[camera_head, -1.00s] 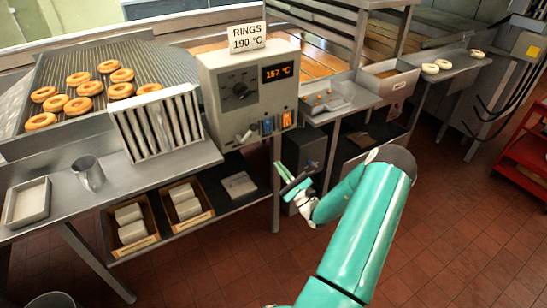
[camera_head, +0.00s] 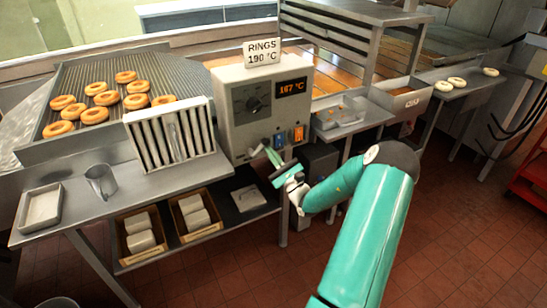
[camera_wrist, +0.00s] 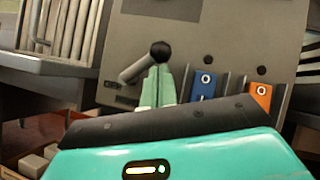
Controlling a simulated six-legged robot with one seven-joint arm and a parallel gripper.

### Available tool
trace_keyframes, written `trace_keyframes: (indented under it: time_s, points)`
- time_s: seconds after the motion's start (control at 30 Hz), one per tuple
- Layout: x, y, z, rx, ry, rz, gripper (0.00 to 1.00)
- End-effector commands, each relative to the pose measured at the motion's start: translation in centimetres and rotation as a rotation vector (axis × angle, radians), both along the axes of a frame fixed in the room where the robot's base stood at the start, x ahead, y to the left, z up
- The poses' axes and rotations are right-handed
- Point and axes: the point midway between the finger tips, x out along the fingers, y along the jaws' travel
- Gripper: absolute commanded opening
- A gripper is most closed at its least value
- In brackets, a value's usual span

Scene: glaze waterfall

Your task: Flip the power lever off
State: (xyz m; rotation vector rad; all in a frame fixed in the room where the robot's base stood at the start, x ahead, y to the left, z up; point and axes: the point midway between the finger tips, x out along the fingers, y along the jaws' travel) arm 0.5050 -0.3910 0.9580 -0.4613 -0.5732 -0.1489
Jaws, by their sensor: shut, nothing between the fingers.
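The power lever (camera_wrist: 137,66) shows in the wrist view as a short grey rod with a black ball knob (camera_wrist: 161,49), on the lower front of the grey control box (camera_head: 232,105). The rod slants up to the right, toward the knob. My gripper (camera_wrist: 157,72) is shut and empty. Its pale green fingertips are just below the knob, overlapping the lever in the picture; I cannot tell whether they touch it. In the head view my gripper (camera_head: 264,152) is in front of the box's lower edge and hides most of the lever.
A slatted rack (camera_head: 172,136) stands close on the left. A shelf with boxes lies below.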

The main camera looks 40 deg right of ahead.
Motion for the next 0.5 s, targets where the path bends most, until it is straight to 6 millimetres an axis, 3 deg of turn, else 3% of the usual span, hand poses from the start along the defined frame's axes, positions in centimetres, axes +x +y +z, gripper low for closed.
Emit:
trace_keyframes:
  time_s: [0.5]
  points:
    - [0.01, 0.04, 0.24, -0.051, 0.015, 0.0, 0.0]
